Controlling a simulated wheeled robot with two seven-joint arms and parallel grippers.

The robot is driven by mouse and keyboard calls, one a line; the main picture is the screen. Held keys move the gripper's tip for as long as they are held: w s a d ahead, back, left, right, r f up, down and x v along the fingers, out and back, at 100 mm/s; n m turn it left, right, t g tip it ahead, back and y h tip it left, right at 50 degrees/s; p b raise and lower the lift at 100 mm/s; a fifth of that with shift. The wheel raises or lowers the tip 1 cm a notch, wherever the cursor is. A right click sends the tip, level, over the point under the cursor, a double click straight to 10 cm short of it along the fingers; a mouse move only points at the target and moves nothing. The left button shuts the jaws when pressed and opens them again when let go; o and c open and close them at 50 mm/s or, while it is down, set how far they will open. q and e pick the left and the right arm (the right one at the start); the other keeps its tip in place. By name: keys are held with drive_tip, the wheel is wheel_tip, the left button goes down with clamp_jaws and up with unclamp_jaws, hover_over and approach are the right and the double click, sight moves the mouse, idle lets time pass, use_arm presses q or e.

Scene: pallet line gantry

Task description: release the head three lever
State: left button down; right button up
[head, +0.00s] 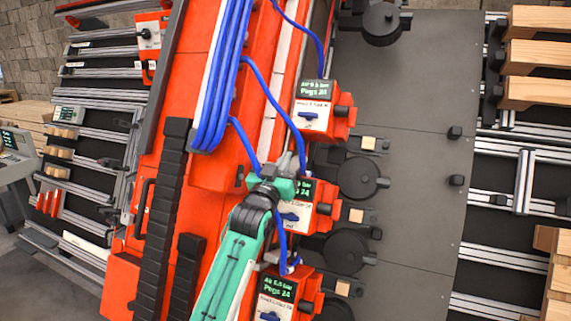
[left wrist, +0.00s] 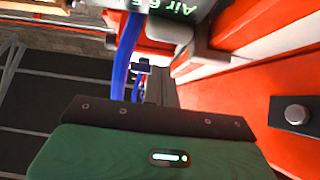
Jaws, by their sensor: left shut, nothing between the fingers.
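Three red head boxes with green-lit displays and small blue levers run down the gantry in the head view. They are the upper box (head: 343,121), the middle box (head: 327,212) and the lower box (head: 305,300). Their labels are too small to tell surely which is head three. The upper blue lever (head: 309,115) and the middle blue lever (head: 290,217) show on pale plates. My left gripper (head: 289,161) is shut and empty, just above and left of the middle box, partly covering its display. Whether it touches anything is unclear. My right gripper is out of view.
Blue hoses (head: 216,80) loop down the red gantry beside the boxes; one blue hose (left wrist: 124,60) runs close ahead in the left wrist view. Black round tools (head: 358,178) sit right of the boxes. A grey plate (head: 420,110) lies further right, mostly clear.

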use_arm(q)
drive_tip(key=b+v, duration=0.4)
drive_tip(key=v, duration=0.6)
drive_tip(key=shift+s+r, duration=0.2)
drive_tip(key=shift+r, duration=0.05)
